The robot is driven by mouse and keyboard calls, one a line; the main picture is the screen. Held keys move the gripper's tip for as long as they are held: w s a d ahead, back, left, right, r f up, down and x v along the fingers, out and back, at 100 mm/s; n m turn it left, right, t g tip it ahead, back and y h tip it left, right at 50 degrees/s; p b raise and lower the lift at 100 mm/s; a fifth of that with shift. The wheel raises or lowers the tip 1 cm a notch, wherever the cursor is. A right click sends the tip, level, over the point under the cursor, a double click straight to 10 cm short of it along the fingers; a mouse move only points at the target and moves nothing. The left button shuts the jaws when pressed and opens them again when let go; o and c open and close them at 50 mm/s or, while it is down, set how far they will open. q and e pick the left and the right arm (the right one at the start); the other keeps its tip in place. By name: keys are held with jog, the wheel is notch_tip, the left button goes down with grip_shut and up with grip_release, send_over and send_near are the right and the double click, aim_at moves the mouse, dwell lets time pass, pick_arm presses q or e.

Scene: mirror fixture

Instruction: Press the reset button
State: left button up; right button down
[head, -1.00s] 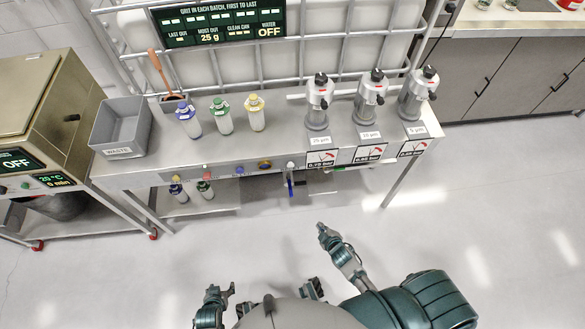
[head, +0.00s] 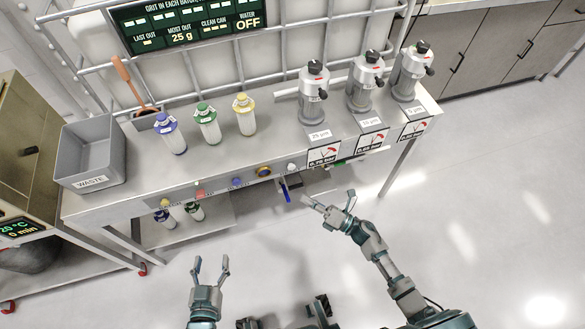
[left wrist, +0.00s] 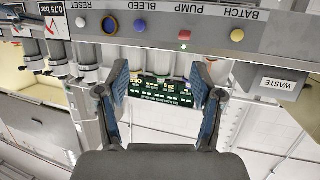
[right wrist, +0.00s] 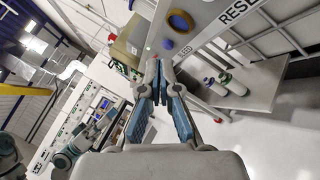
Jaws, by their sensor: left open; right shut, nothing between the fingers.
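The white reset button (head: 291,167) is at the right end of the row on the bench's front rail. In the left wrist view the white button (left wrist: 81,22) sits beside the RESET label (left wrist: 87,7). My right gripper (head: 305,199) is shut and empty, below and slightly right of the button in the head view, apart from it. In the right wrist view its fingers (right wrist: 160,65) point toward the rail; the RESET label (right wrist: 240,11) shows, but I cannot make out the button there. My left gripper (head: 211,262) is open and empty in front of the bench.
Beside the button are an orange-ringed knob (head: 263,171), a blue button (head: 237,182) and a red one (head: 199,194). Gauges (head: 323,154) front the right side. The grey waste bin (head: 90,152) stands left.

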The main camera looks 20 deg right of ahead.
aim_at(292, 167)
pick_arm(q)
notch_tip(292, 167, up, 7)
jog(key=w+t+h+b, duration=0.1)
jog(key=t+b, duration=0.2)
jog(key=t, duration=0.2)
jog(key=shift+d+t+h, duration=0.15)
jog(key=shift+t+h, duration=0.15)
jog(key=shift+t, duration=0.1)
pick_arm(e)
jog(key=w+a, duration=0.1)
jog(key=w, duration=0.7)
jog(key=shift+w, duration=0.4)
pick_arm(q)
jog(key=shift+d, duration=0.5)
pick_arm(e)
jog(key=shift+d, duration=0.3)
pick_arm(q)
jog(key=shift+a, duration=0.4)
pick_arm(e)
jog(key=shift+a, duration=0.25)
